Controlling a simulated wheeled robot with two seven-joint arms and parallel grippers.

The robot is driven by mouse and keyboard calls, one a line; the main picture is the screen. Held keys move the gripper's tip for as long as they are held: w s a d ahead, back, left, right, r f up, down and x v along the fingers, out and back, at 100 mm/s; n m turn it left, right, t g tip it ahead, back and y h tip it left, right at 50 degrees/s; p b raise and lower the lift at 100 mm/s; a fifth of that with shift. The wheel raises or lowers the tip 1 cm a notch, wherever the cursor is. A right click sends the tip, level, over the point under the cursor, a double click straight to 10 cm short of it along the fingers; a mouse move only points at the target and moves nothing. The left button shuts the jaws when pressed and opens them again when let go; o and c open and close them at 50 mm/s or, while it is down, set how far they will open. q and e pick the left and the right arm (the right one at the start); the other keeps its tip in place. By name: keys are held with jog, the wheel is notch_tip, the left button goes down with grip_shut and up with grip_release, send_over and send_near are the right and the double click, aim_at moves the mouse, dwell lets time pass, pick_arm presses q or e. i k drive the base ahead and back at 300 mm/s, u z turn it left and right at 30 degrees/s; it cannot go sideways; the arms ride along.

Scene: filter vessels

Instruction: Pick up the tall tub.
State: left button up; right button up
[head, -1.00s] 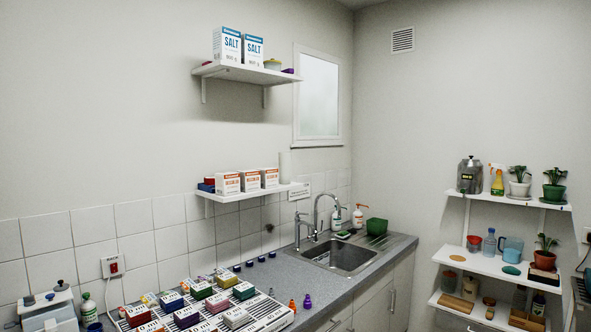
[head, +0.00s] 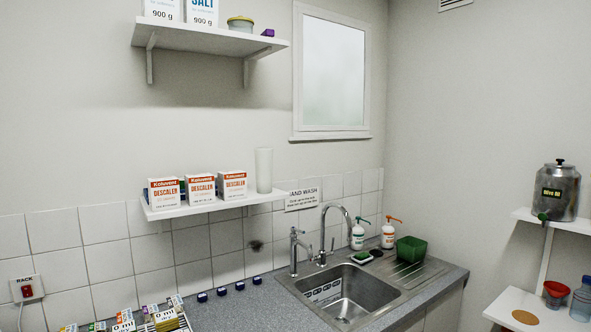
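A tall, pale, plain cylinder (head: 264,171) stands upright at the right end of the lower wall shelf (head: 215,206). It is the only tall tub-like thing I see, though I cannot tell for sure that it is the tall tub. It stands just right of several orange-and-white descaler boxes (head: 201,189). A short tub with a yellowish lid (head: 240,24) sits on the upper shelf (head: 205,39). Neither of my grippers is in view.
Below the shelf are the counter, a sink (head: 345,292) with a tall tap (head: 334,228), and small dark-blue caps (head: 220,291). Small boxes (head: 165,319) crowd the lower left. A metal canister (head: 558,191) is at right.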

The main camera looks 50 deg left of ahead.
aim_at(263, 156)
jog(key=i, duration=1.1)
jog(key=u, duration=2.15)
